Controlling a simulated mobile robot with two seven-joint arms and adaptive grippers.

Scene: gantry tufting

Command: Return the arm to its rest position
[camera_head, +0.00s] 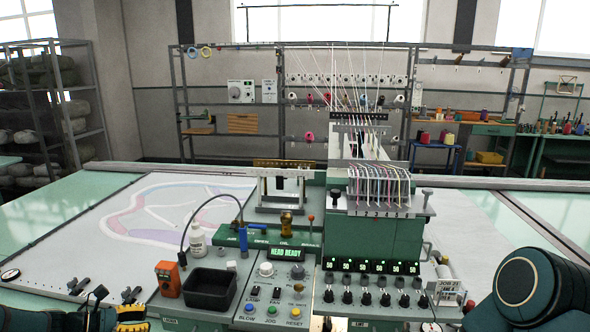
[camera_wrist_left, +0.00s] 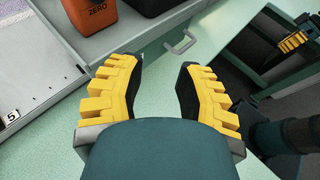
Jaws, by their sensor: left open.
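My left gripper (camera_head: 118,312) shows at the bottom left edge of the head view, partly cut off by the frame. In the left wrist view its two yellow ridged fingers (camera_wrist_left: 160,72) stand apart with nothing between them. Below the gap is a plain pale green surface (camera_wrist_left: 162,100). A yellow ridged finger (camera_wrist_left: 293,41), which looks like part of my right gripper, shows at the upper right of the wrist view; its opening cannot be made out. My right arm's teal joint stands at the lower right of the head view, with its gripper out of that picture.
An orange device (camera_head: 167,279) and a black tray (camera_head: 210,288) stand on the console beside the left gripper. A drawer handle (camera_wrist_left: 181,42) is ahead of the fingers. A white bottle (camera_head: 197,241) and the tufting head (camera_head: 375,225) stand farther back. A patterned cloth (camera_head: 150,215) lies left.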

